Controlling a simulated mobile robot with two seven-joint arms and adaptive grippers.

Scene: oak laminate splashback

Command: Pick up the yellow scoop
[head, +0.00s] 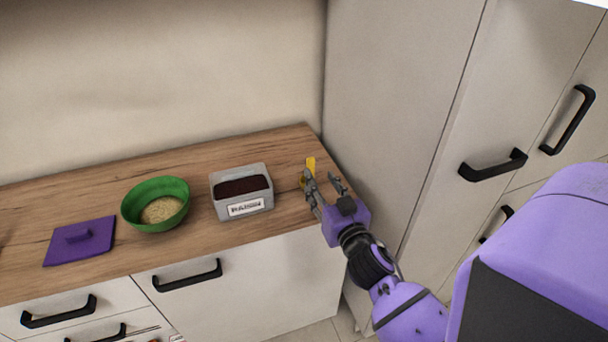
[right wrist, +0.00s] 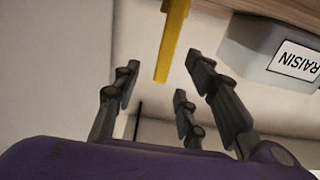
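The yellow scoop (head: 311,164) lies near the right end of the wooden counter, partly hidden behind my right gripper (head: 325,185). In the right wrist view its yellow handle (right wrist: 171,42) points down between the open fingers, with clear space on both sides. My right gripper also shows in that view (right wrist: 160,95), its fingers spread and apart from the handle. The rest of the scoop is out of that frame or hidden. My left gripper is not in view.
A grey box labelled RAISIN (head: 242,195) with dark contents stands left of the scoop. A green bowl of grain (head: 155,190) and a purple lid (head: 80,243) are farther left. A tall cabinet wall (head: 385,110) closes off the counter's right end.

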